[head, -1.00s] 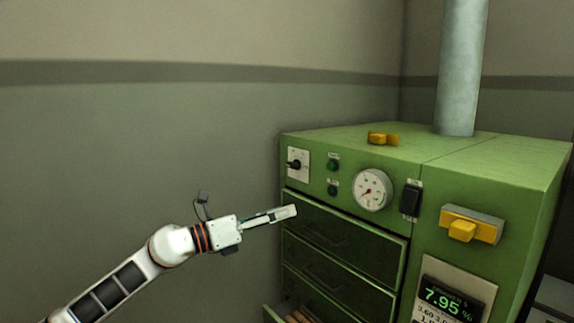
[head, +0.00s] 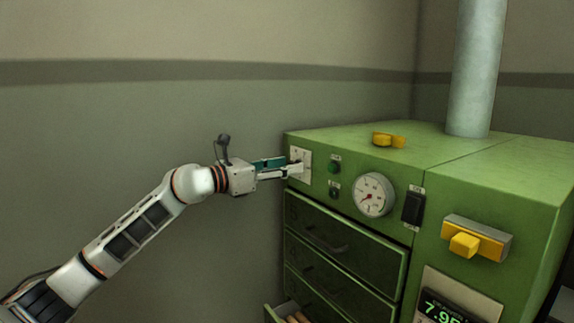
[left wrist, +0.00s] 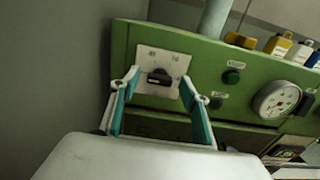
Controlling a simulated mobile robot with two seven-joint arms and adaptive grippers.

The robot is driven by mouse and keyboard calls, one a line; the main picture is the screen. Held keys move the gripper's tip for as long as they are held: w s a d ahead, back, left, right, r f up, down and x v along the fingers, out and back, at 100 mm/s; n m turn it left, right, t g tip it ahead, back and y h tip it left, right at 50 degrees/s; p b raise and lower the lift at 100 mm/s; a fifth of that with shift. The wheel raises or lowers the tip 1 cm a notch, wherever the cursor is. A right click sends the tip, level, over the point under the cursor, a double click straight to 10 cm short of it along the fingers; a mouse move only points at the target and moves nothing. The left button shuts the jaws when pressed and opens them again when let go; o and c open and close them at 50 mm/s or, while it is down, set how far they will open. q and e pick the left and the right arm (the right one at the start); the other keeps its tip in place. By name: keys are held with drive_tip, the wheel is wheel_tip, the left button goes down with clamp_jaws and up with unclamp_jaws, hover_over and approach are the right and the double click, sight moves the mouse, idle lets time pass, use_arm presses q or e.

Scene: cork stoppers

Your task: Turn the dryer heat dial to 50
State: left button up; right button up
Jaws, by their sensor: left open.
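The heat dial (left wrist: 158,78) is a dark knob on a white plate (left wrist: 160,60) at the upper left of the green dryer's front. The plate has small number marks around the knob, too blurred to read surely. In the head view the plate (head: 306,158) shows beside my fingers, which hide the knob. My left gripper (head: 290,168) is open at the plate. In the left wrist view its fingers (left wrist: 160,82) stand on either side of the knob, apart from it as far as I can tell. My right gripper is in neither view.
Right of the dial are a green button (head: 334,167), a round gauge (head: 373,195), a black switch (head: 413,208) and a yellow handle (head: 465,244). Below are drawers (head: 335,241), the lowest pulled out. Bottles (left wrist: 278,45) stand behind. The wall side at left is free.

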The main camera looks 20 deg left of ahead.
use_arm(q)
drive_tip(key=shift+w+d, duration=0.3)
drive_tip(key=shift+w, duration=0.05)
drive_tip(key=c, duration=1.1)
